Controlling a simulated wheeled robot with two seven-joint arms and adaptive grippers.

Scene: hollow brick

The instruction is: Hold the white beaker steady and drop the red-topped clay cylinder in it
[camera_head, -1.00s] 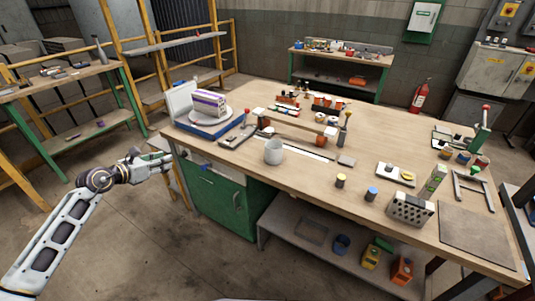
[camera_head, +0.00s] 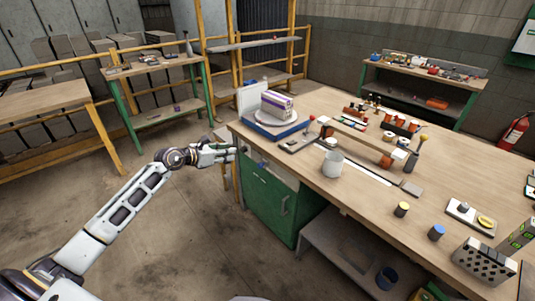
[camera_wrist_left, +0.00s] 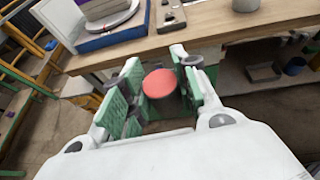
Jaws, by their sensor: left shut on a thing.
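My left gripper (camera_head: 228,152) is off the left end of the workbench, beside its corner. In the left wrist view its fingers (camera_wrist_left: 160,88) are shut on the red-topped clay cylinder (camera_wrist_left: 159,83). The red top faces the camera, and most of the cylinder's body is hidden. In the head view I cannot make the cylinder out. My right gripper is not in view.
A blue-based scale (camera_head: 272,130) with a purple-and-white package (camera_head: 277,106) stands at the bench's left corner (camera_head: 234,124). A yellow-topped cylinder (camera_head: 402,209), a blue-topped cylinder (camera_head: 436,232) and a perforated brick (camera_head: 484,262) stand to the right. A wooden bridge-like piece (camera_head: 355,139) lies behind the beaker.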

